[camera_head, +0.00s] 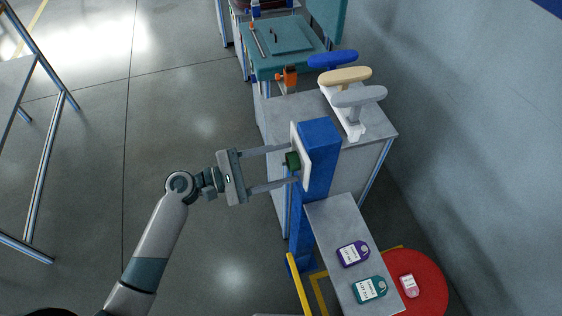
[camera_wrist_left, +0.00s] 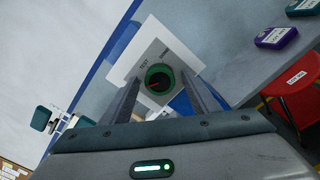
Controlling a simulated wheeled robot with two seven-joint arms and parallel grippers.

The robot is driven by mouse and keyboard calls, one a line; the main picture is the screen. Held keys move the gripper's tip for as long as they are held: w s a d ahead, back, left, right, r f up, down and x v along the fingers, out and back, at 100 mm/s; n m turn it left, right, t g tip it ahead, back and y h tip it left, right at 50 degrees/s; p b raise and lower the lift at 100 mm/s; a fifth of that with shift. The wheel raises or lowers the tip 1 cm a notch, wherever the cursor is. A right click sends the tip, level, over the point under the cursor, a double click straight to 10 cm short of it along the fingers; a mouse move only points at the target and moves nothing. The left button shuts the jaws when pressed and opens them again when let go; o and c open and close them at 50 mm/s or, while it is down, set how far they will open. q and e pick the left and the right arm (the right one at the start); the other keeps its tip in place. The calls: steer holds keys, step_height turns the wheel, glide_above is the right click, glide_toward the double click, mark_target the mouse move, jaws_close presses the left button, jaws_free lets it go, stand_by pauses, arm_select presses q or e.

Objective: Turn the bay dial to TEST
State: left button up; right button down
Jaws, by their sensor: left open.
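The bay dial (camera_head: 292,160) is a dark green knob on a white plate (camera_head: 305,171) fixed to the side of a blue post (camera_head: 320,150). In the left wrist view the dial (camera_wrist_left: 159,78) shows a green rim, a dark middle and a small red mark. The plate (camera_wrist_left: 150,45) there carries the word TEST and a second label I cannot read surely. My left gripper (camera_head: 293,165) is open, with its long fingers reaching to either side of the dial. I cannot tell whether either finger touches it. My right gripper is out of view.
A grey shelf (camera_head: 330,218) below the post holds a purple tag (camera_head: 353,254) and a teal tag (camera_head: 369,289). A red round stool (camera_head: 432,283) bears a pink tag (camera_head: 408,285). Armrests (camera_head: 345,76) stand on a grey cabinet (camera_head: 375,130) behind.

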arm_select(q)
steer(key=shift+c, duration=0.2)
steer(key=c, duration=1)
